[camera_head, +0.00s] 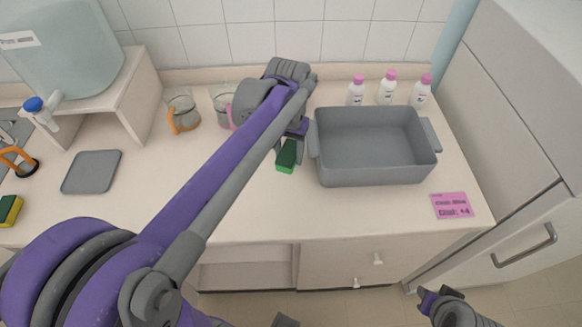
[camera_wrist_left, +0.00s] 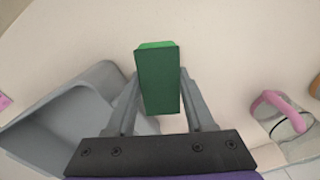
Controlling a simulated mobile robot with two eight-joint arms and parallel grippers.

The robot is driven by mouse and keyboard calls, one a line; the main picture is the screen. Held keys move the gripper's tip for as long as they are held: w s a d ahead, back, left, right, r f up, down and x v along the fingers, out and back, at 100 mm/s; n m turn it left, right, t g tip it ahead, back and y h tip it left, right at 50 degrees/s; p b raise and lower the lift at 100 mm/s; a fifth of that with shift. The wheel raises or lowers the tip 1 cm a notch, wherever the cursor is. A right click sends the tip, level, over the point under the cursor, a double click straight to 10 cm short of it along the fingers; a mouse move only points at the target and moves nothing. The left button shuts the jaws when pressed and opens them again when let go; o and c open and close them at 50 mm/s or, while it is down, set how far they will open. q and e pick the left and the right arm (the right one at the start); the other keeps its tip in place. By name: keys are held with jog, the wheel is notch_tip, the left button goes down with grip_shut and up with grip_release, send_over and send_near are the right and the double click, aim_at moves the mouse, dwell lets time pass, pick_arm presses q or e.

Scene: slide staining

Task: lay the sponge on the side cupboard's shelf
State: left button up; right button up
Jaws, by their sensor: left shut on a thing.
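My left gripper (camera_head: 289,147) is shut on a green block (camera_head: 286,157), held over the counter just left of the grey basin. In the left wrist view the block (camera_wrist_left: 158,82) sits between the two fingers (camera_wrist_left: 158,100). A yellow sponge with a dark green top (camera_head: 9,210) lies on the counter at the far left edge. The white side cupboard (camera_head: 530,235) stands at the right, and its door with a bar handle looks closed. Its shelf does not show. My right gripper (camera_head: 424,296) is low at the bottom right, in front of the cupboard; its jaw opening is unclear.
The grey basin (camera_head: 375,178) stands on the counter (camera_head: 230,205), with several pink-capped bottles (camera_head: 387,88) behind it. A pink label card (camera_head: 452,206) lies at the right. Glass beakers (camera_head: 182,108) stand behind my left arm. A grey tray (camera_head: 91,172) is at the left. The front middle counter is clear.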

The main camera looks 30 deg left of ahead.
pick_arm(q)
jog(key=shift+f, duration=3.45)
jog(key=shift+f+b, duration=0.15)
jog(key=shift+b, duration=0.2)
jog(key=o, duration=1.3)
